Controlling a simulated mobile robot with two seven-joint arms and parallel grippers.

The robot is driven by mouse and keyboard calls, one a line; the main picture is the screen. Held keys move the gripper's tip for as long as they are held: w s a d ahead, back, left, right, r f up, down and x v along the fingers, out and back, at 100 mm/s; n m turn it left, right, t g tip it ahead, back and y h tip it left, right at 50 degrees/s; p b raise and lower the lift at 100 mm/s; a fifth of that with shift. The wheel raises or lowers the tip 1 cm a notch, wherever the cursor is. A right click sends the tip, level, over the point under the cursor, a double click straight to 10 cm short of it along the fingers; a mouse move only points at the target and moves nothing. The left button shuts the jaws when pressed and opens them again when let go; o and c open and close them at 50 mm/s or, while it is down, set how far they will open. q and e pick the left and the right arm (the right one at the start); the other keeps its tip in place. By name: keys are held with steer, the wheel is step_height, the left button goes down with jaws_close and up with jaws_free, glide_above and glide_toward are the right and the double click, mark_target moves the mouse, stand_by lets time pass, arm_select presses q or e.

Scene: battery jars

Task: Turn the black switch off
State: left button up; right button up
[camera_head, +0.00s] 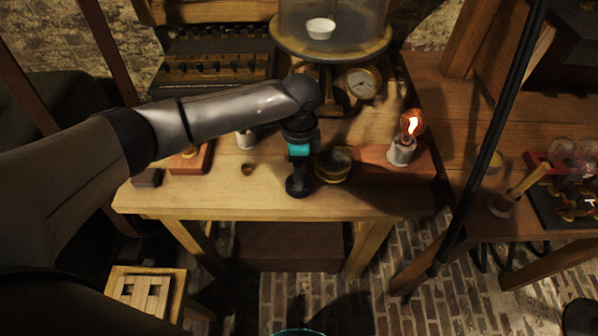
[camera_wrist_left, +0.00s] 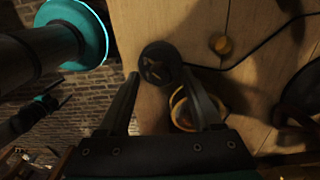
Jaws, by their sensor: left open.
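A round black piece (camera_head: 298,188), which looks like the black switch, sits on the workbench close to its front edge. In the left wrist view the switch (camera_wrist_left: 160,62) shows as a dark disc with a ribbed face. Whether it is on or off I cannot tell. My left gripper (camera_head: 299,170) points down over it. In the wrist view the two fingers of the gripper (camera_wrist_left: 160,75) are spread, with the disc just beyond and between their tips. Contact cannot be made out. Nothing is held. A bulb (camera_head: 412,125) at the right of the bench glows. My right gripper is not seen.
A round brass-rimmed dish (camera_head: 333,165) stands close right of the switch. A small brass knob (camera_wrist_left: 221,44) and a dark cord lie nearby. A gauge (camera_head: 361,83) and a glass-domed stand (camera_head: 330,48) are behind. A wooden block (camera_head: 188,160) is at left.

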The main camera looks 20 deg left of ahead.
arm_select(q)
steer(key=shift+f, duration=0.3)
jaws_close()
stand_by(0.4)
